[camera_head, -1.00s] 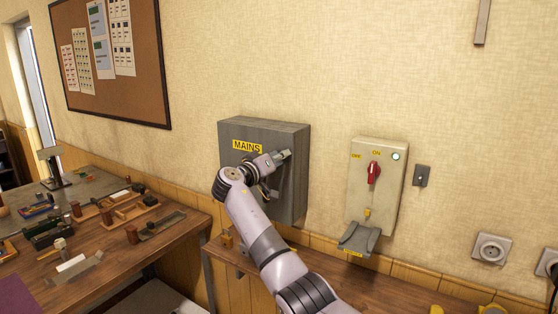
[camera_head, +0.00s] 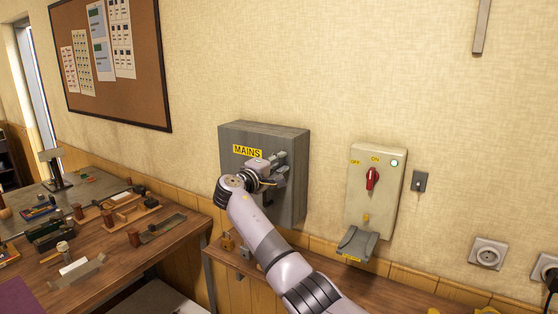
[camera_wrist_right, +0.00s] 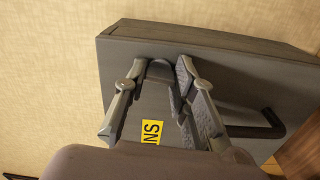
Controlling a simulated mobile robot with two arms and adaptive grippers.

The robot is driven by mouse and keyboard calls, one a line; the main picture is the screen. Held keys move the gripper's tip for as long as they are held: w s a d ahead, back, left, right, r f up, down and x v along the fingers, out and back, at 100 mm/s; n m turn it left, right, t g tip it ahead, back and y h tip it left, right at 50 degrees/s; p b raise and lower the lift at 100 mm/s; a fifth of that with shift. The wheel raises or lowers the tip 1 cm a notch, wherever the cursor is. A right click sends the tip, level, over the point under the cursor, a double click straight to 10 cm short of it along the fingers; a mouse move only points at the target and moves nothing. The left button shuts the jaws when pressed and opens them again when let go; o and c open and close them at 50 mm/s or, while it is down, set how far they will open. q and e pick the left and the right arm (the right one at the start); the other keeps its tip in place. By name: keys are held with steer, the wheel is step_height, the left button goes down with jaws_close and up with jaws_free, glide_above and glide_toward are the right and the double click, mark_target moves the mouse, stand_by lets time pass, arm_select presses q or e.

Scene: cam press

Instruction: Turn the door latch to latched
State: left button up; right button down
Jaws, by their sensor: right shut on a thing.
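The grey mains box (camera_head: 235,177) hangs on the wall, with a yellow MAINS label (camera_head: 247,151) on its shut-looking door. My right gripper (camera_head: 279,163) is at the right part of the door front. In the right wrist view, the gripper (camera_wrist_right: 170,75) has its fingers around a small grey rounded piece, the door latch (camera_wrist_right: 158,70), and is shut on it. Part of the latch is hidden by the fingers, so its exact angle is hard to tell. A dark bar handle (camera_wrist_right: 262,128) stands beside it on the door. My left gripper is not in view.
A switch box (camera_head: 376,205) with a red knob (camera_head: 372,178) and a lit lamp is right of the mains box. A narrow wooden bench (camera_head: 395,288) runs below. A cluttered workbench (camera_head: 130,262) stands at the left.

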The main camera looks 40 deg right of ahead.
steer(key=shift+n, duration=0.6)
steer(key=c, duration=1.3)
jaws_free()
steer(key=shift+a, duration=0.1)
steer(key=v, duration=1.2)
steer(key=shift+w, duration=0.1)
